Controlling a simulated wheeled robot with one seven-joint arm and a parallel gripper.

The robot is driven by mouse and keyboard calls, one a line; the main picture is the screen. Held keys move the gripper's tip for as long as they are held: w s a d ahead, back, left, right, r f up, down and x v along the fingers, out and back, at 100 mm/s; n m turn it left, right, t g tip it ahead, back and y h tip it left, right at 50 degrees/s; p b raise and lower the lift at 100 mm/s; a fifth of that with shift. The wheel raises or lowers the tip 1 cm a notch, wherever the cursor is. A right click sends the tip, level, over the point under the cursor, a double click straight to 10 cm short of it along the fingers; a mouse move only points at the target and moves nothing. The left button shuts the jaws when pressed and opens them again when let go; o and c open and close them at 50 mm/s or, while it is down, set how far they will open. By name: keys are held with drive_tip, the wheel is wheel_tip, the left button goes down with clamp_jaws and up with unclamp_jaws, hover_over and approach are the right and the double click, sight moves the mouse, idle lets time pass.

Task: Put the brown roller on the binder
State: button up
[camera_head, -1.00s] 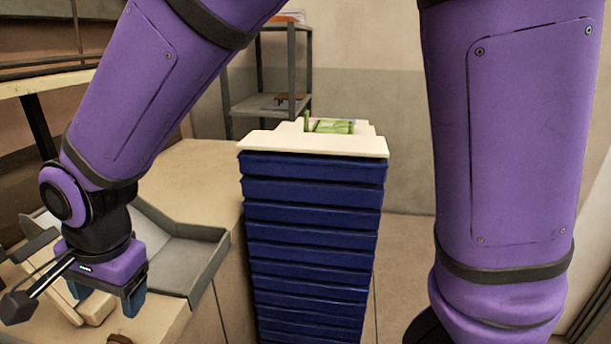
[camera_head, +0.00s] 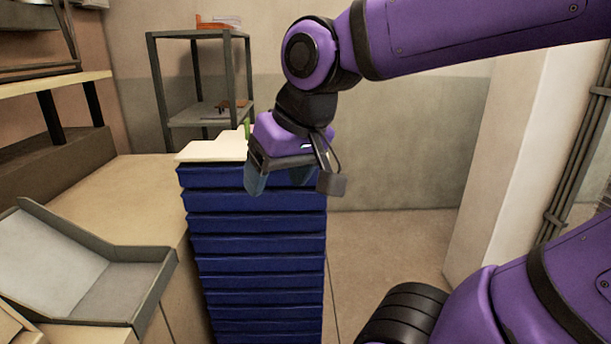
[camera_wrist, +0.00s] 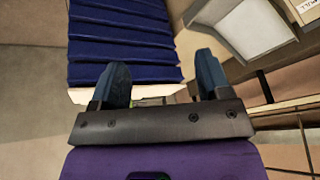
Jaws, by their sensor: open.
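My gripper (camera_head: 278,183) is open and empty, beside the top of the stack of blue drawers; its two blue fingers stand apart in the wrist view (camera_wrist: 162,75). A grey open tray-like thing (camera_head: 130,285), which may be the binder, lies on the tan desk at the left, apart from my gripper. It also seems to show in the wrist view (camera_wrist: 235,30). I cannot make out the brown roller for certain. A small brown thing (camera_head: 236,103) lies on the shelf at the back, too small to identify.
The blue drawer stack (camera_head: 255,245) bears a white board (camera_head: 205,149); a green thing (camera_head: 247,130) there is mostly hidden behind my gripper. A grey metal shelf (camera_head: 160,75) stands behind. Floor to the right of the stack is clear.

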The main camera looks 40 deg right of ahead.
drive_tip(key=shift+n+h, duration=0.5)
drive_tip(key=s+d, duration=0.2)
drive_tip(key=s, duration=0.1)
drive_tip(key=shift+s+d, duration=0.2)
